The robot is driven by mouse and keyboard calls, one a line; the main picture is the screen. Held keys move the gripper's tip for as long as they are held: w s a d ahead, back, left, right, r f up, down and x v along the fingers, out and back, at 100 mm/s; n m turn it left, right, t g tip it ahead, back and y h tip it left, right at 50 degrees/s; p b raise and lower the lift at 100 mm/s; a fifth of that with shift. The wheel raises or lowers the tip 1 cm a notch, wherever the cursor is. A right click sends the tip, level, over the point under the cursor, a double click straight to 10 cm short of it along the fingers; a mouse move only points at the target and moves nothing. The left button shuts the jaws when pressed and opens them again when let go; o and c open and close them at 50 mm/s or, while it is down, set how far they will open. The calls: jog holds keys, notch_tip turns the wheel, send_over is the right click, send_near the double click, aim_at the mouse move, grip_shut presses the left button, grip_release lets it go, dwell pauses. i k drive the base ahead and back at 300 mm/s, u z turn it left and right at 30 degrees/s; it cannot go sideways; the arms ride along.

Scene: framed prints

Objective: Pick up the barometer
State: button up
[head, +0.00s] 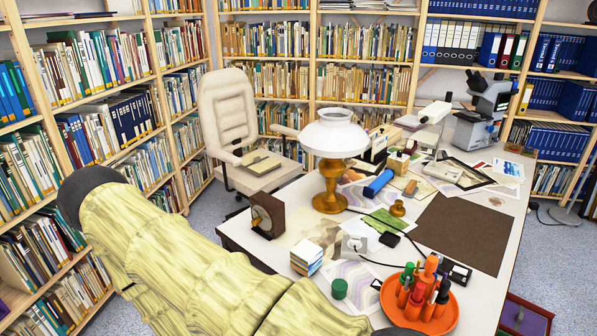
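The barometer appears to be a dark brown square block with a round dial (267,215). It stands upright near the left edge of the white desk (227,236), left of the lamp base. My arm, in a pale yellow sleeve, crosses the lower left of the head view in front of the desk's near left corner. My gripper is not in view, so its state does not show. The arm is apart from the barometer in the picture.
A white-shaded lamp (331,139), a stack of small boxes (307,257), an orange tray (447,318) with bottles and papers crowd the desk. A microscope (480,110) stands at the back right. A cream chair (228,110) is behind the desk. Bookshelves line the walls.

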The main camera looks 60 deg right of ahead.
aim_at(271, 210)
jog(key=k, duration=0.1)
jog(key=z, duration=0.95)
